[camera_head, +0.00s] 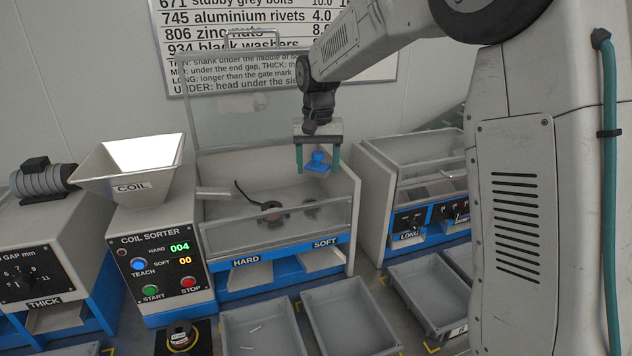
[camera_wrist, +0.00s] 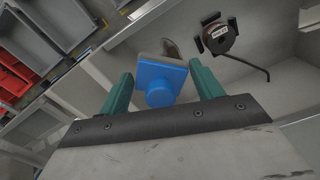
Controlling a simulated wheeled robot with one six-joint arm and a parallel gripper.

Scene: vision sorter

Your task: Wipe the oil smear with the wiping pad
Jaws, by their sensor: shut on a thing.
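My gripper (camera_head: 318,168) is shut on the blue wiping pad (camera_head: 318,160), holding it above the coil sorter's open tray. In the wrist view the pad (camera_wrist: 160,72) sits between the two green fingers, its round blue knob facing the camera. A dark brownish patch (camera_head: 311,209), which looks like the oil smear, is on the tray floor below the pad. In the wrist view a brown patch (camera_wrist: 171,47) shows just beyond the pad, partly hidden by it. The pad appears apart from the floor.
A round dark device (camera_head: 270,211) with a black cable is in the tray, left of the patch; it also shows in the wrist view (camera_wrist: 219,36). A clear front panel (camera_head: 275,228) and side walls border the tray. A coil hopper (camera_head: 135,170) stands left. Grey bins (camera_head: 348,315) stand in front.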

